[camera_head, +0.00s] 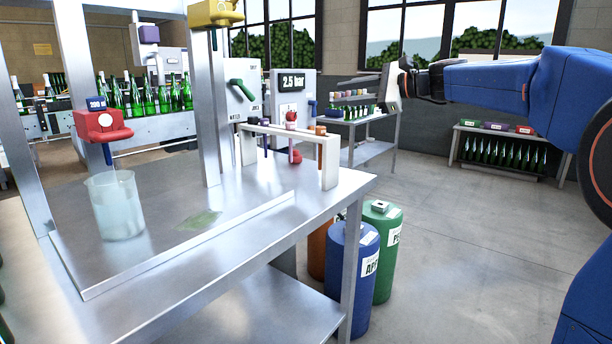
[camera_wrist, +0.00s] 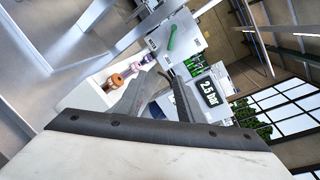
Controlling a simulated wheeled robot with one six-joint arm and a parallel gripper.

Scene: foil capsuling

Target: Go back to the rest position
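My gripper (camera_head: 348,77) is held out in mid-air at the upper middle right of the head view, at the end of my blue arm. Its two grey fingers point left, with a gap between them. In the wrist view the fingers (camera_wrist: 156,78) reach toward the pressure panel, and nothing shows held between them. The gripper is apart from the metal bench (camera_head: 290,215) and its tool rack (camera_head: 328,160).
A beaker (camera_head: 117,207) stands on the bench at left, below a red device (camera_head: 102,125). Blue (camera_head: 352,285) and green (camera_head: 383,262) drums stand beside the bench. A low bottle shelf (camera_head: 505,150) is at right. The floor between is clear.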

